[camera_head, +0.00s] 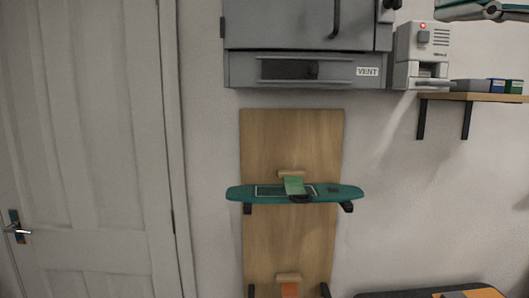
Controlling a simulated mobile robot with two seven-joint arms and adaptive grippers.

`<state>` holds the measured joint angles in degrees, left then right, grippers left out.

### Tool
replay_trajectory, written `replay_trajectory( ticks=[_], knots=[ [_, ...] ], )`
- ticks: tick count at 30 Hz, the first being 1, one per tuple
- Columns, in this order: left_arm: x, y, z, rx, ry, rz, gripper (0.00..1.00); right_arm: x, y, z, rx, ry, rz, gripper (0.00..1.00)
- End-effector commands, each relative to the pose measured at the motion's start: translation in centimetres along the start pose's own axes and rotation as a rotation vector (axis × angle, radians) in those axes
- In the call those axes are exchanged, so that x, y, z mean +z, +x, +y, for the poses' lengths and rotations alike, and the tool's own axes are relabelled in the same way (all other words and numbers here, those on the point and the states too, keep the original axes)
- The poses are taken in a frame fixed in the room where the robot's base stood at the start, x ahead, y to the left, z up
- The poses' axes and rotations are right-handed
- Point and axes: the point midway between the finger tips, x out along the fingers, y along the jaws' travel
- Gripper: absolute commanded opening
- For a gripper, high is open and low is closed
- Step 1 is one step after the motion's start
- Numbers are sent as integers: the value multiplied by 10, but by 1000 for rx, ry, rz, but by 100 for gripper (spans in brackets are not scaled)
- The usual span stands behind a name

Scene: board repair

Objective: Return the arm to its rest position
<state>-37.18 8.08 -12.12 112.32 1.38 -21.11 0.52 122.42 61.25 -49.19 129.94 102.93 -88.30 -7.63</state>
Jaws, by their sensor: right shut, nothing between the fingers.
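My left gripper is not in view. A teal board (240,193) lies level across dark brackets on a wooden wall panel (290,140), well apart from the gripper. A green piece (294,186) sits on its middle.
A grey cabinet (285,25) with a vent stands above the panel. A grey-white device (421,45) and small boxes (496,86) are by the shelf (490,97) below my gripper. A dark and orange thing (460,292) shows at the bottom right. A white door (90,130) is left.

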Motion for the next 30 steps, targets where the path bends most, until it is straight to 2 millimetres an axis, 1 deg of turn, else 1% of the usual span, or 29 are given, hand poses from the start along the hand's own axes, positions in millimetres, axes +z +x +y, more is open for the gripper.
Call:
replay_trajectory(
  ticks=[1, 3, 8, 11, 14, 17, 18, 20, 21, 23, 24, 26, 27, 29, 30],
  knots=[
    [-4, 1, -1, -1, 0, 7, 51, 0, 0, 0, 0, 0, 0, 0],
    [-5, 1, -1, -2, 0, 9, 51, -1, 18, -10, -18, 28, 20, 0],
    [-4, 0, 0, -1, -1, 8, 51, -2, 48, -26, -37, 83, 55, 0],
    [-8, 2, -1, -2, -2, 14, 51, -2, 70, -41, -53, 127, 80, 0],
    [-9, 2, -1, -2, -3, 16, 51, -3, 95, -60, -69, 183, 108, 0],
    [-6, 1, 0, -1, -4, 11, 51, -4, 124, -84, -87, 253, 138, 0],
    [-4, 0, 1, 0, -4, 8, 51, -4, 135, -96, -95, 285, 149, 0],
    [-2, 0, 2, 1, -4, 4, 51, -3, 152, -113, -104, 334, 164, 0],
    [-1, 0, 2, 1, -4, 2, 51, -4, 162, -126, -110, 367, 174, 0],
    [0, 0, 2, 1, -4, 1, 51, -3, 176, -144, -118, 417, 186, 0],
    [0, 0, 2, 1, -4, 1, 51, -3, 186, -158, -124, 451, 191, 0],
    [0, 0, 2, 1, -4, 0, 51, -2, 199, -178, -131, 504, 199, 0],
    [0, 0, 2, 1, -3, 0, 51, -1, 207, -193, -136, 539, 202, 0],
    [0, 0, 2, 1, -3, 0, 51, 0, 218, -215, -142, 591, 204, 0],
    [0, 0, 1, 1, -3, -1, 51, 0, 224, -231, -146, 627, 205, 0]
  ],
)
